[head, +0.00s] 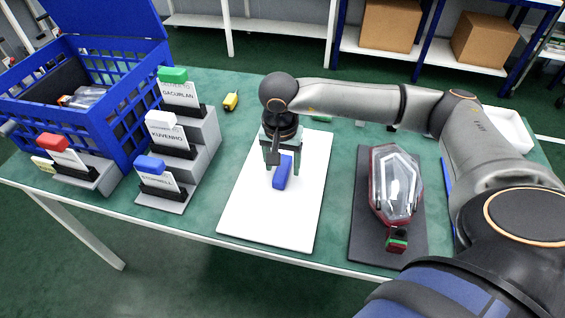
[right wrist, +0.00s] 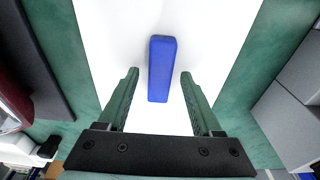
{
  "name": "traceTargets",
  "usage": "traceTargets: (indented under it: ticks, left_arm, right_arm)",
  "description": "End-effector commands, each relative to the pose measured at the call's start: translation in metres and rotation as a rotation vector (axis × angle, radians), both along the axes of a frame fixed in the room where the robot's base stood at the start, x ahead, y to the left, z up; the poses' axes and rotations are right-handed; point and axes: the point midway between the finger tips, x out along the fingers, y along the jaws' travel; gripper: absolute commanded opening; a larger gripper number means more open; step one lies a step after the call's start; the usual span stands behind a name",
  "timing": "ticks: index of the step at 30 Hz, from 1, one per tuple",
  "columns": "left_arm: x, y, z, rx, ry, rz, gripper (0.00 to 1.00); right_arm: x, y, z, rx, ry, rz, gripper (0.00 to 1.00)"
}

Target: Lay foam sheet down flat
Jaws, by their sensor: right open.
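A white flat sheet (head: 246,205) lies flat on the green table; it also fills the middle of the right wrist view (right wrist: 215,40). A dark flat sheet (head: 362,250) lies to its right under a tail lamp (head: 396,186). I cannot tell which of the two is foam. A small blue block (head: 281,178) is on the white sheet; it also shows in the right wrist view (right wrist: 161,68). My right gripper (head: 282,170) points down over the white sheet, open, with its fingers either side of the block and apart from it. My left gripper is not in view.
A blue crate (head: 120,118) with bagged items stands at the left. Grey stepped holders (head: 200,145) carry labelled cards with green, white and blue tops; a red-topped card (head: 62,152) stands farther left. A yellow item (head: 231,100) lies behind.

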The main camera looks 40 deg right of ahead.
Motion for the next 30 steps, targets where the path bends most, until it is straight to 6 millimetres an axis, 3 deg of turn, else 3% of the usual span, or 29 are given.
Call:
traceTargets:
  ticks: [8, 21, 30]
  left_arm:
    - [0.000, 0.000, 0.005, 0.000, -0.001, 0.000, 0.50]
    - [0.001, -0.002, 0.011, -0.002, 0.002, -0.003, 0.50]
    - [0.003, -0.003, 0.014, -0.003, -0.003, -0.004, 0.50]
  right_arm:
    - [0.000, 0.001, 0.016, 0.000, -0.004, 0.000, 0.66]
    - [-0.007, 0.010, 0.104, 0.000, -0.003, 0.002, 0.66]
    - [-0.009, 0.011, 0.122, 0.000, 0.000, 0.000, 0.66]
